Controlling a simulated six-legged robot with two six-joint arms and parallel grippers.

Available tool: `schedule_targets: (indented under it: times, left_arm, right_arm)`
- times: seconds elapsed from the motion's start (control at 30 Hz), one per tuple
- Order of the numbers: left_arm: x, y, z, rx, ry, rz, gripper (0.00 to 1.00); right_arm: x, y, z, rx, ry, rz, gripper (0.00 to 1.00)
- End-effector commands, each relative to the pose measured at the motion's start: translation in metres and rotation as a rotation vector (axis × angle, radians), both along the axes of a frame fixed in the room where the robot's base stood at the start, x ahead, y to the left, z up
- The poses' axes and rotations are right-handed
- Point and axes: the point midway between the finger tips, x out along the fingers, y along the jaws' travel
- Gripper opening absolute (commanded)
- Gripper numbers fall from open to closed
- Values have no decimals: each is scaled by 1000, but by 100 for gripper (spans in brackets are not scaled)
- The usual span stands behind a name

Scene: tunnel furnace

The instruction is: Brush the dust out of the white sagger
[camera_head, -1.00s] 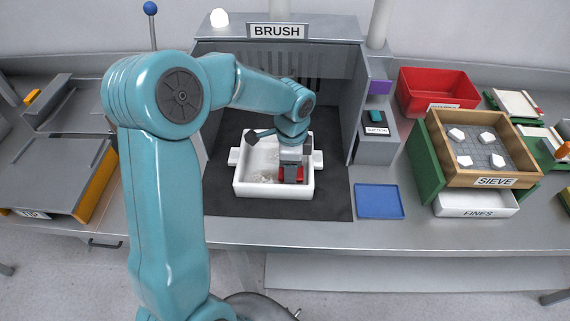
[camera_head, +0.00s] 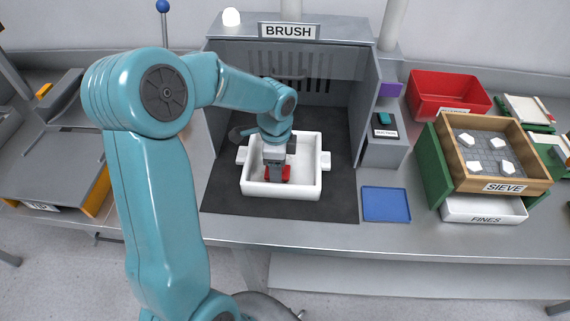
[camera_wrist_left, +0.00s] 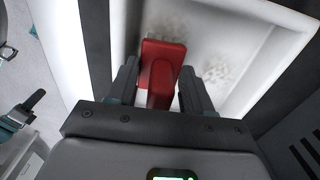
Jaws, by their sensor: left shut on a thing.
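The white sagger (camera_head: 285,195) stands on a dark mat inside the booth marked BRUSH. It is an open rectangular box with side lugs. My left gripper (camera_head: 274,160) is over its left half, pointing down, and shut on a red brush (camera_head: 286,174). In the left wrist view the fingers (camera_wrist_left: 158,88) are on either side of the red brush (camera_wrist_left: 161,60). The brush is low inside the sagger; whether it touches the floor I cannot tell. Grey dust specks (camera_wrist_left: 222,70) show on the sagger floor in that view. My right gripper is out of view.
The booth walls (camera_head: 367,110) enclose the sagger at the back and sides. To the right are a blue tray (camera_head: 385,204), a switch box (camera_head: 384,147), a wooden sieve box (camera_head: 537,173) with white pieces, a FINES tray (camera_head: 485,210) and a red bin (camera_head: 447,93).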

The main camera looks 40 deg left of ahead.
Motion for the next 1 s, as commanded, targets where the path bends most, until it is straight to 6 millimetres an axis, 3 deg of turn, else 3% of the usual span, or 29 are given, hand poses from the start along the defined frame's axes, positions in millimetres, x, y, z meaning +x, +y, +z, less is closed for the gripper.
schedule_targets:
  times: [0.47, 0.83, 1.0]
  left_arm:
    - [16, -20, 1, -1, 2, -2, 17]
    - [0, 0, -1, -1, 2, 1, 17]
    - [1, -3, -1, -1, 3, -3, 17]
  right_arm:
    - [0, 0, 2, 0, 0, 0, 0]
    - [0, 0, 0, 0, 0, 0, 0]
    - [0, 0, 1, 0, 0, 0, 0]
